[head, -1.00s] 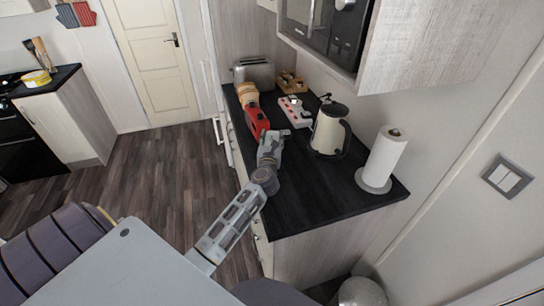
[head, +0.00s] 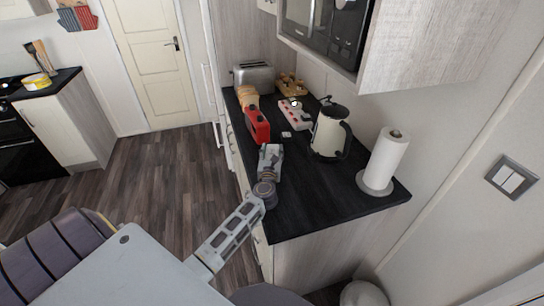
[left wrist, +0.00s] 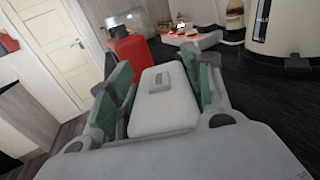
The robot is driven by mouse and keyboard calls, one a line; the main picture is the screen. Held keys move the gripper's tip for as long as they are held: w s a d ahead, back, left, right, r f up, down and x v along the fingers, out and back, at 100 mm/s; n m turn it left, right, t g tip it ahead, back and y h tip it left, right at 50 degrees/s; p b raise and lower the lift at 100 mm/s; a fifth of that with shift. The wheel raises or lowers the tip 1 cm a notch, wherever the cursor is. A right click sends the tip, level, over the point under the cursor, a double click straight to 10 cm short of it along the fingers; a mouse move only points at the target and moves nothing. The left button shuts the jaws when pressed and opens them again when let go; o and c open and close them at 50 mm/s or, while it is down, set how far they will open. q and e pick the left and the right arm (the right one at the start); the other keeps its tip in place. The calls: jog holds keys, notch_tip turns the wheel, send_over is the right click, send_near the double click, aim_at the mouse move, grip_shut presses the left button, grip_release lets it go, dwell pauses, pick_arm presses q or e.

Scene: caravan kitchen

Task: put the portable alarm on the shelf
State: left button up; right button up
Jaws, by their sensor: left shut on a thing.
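My left gripper (head: 270,157) is over the near left part of the dark counter (head: 300,208). In the left wrist view its green-padded fingers stand on both sides of a white rounded box (left wrist: 165,105) with a small grey detail on top, which I take to be the portable alarm. The gripper is shut on it. In the head view the box is small and hard to separate from the gripper. I cannot tell which surface is the shelf. My right gripper is not in view.
A red container (head: 257,126) stands just beyond the gripper, with a power strip (head: 294,113) and a small white item (head: 287,134) nearby. A kettle (head: 329,133) and paper roll (head: 386,160) stand to the right. A microwave (head: 325,28) is overhead. The front counter is clear.

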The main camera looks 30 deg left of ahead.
pick_arm(q)
jog(key=shift+f, duration=0.75)
jog(key=shift+f, duration=0.2)
jog(key=o, duration=1.1)
jog(key=shift+r, duration=0.25)
